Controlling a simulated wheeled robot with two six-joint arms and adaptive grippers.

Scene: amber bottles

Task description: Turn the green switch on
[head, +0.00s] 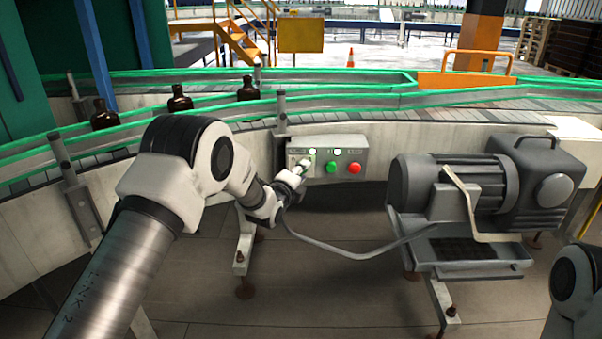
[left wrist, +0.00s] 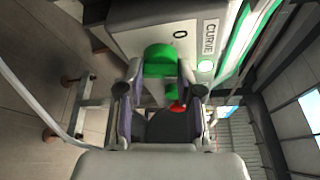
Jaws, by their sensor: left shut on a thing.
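A grey control box (head: 327,148) is fixed to the side of the conveyor in the head view. My left gripper (head: 301,168) is at the box's left end. In the left wrist view, the green switch (left wrist: 160,58) sits between the fingertips of my left gripper (left wrist: 160,72), which is shut on it. In the head view, the gripper hides most of the switch. My right gripper is out of view; only part of my right arm shows at lower right.
The box also carries a round green button (head: 333,167) and a red button (head: 355,168), close right of my left gripper. A grey motor (head: 470,190) stands further right, with a cable running below the box. Amber bottles (head: 180,100) stand on the conveyor behind my left arm.

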